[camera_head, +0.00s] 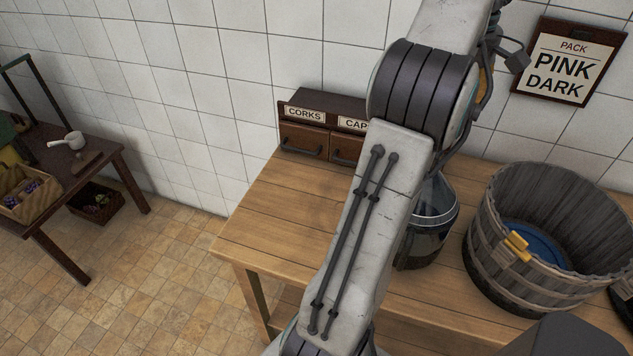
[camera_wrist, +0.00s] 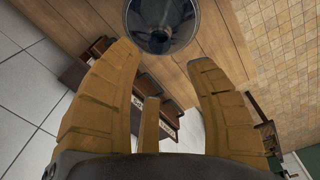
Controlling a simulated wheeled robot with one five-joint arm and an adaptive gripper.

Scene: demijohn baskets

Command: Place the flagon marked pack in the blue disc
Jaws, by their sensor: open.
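A sign (camera_head: 563,66) on the wall reads "PACK PINK DARK". A blue disc (camera_head: 541,243) lies inside a wooden stave tub (camera_head: 495,269) at the right of the table. A dark, partly see-through vessel with a pale rim (camera_head: 432,247) stands left of the tub, partly hidden by my arm. What looks like the same round vessel shows from above at the top of the wrist view (camera_wrist: 161,22). No flagon marked pack can be made out. My gripper (camera_wrist: 168,70) is open and empty, its yellow fingers apart below that vessel in the picture.
A drawer cabinet (camera_head: 303,140) labelled "CORKS" and "CAP..." stands at the table's back against the tiled wall. A small yellow piece (camera_head: 518,246) sits at the tub's side. The wooden table's left part (camera_head: 268,225) is clear. A dark side table (camera_head: 104,145) holds a basket at far left.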

